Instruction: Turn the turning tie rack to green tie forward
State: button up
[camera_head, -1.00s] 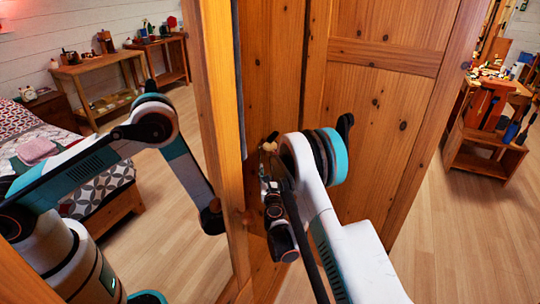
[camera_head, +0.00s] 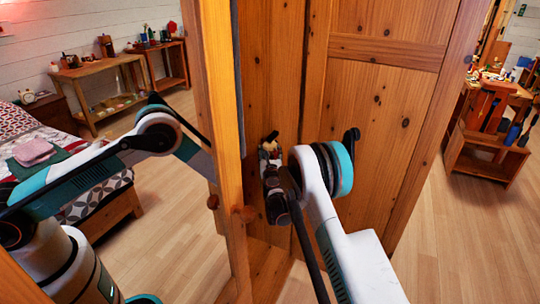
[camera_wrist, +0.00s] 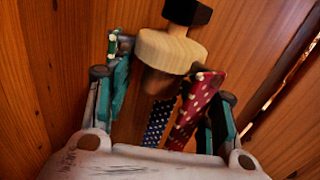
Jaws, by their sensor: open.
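The turning tie rack shows in the wrist view as a pale round wooden disc (camera_wrist: 170,50) below a dark mount. A red dotted tie (camera_wrist: 196,105) and a blue dotted tie (camera_wrist: 158,122) hang from it. A narrow green-and-white piece (camera_wrist: 112,43) at the disc's left may be the green tie; the left finger partly hides it. My gripper (camera_wrist: 168,100) is open, with its teal fingers left and right of the ties. In the head view, the small rack (camera_head: 270,143) is inside the wardrobe, with my gripper (camera_head: 270,160) close at it and partly hidden by my arm.
The wardrobe's wooden panels (camera_head: 375,130) stand close behind and right of the rack. A door edge (camera_head: 222,120) with a knob (camera_head: 243,214) stands just left; its mirror seems to reflect my arm and the room. A workbench (camera_head: 488,130) is at the far right.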

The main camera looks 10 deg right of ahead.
jog(key=c, duration=1.1)
jog(key=shift+y, duration=0.3)
jog(key=n+y, duration=0.2)
jog(key=shift+d+y, duration=0.2)
jog(key=shift+y, duration=0.1)
jog(key=n+y, duration=0.3)
jog(key=y, duration=0.2)
jog(key=shift+n+g, duration=0.3)
jog(key=shift+g, duration=0.1)
jog(key=n+g+y, duration=0.2)
jog(key=y, duration=0.1)
jog(key=n+g+y, duration=0.2)
jog(key=n+y, duration=0.1)
jog(key=y, duration=0.1)
jog(key=shift+a+y, duration=0.1)
jog(key=shift+y, duration=0.2)
jog(key=shift+n+g, duration=0.3)
jog(key=shift+g, duration=0.1)
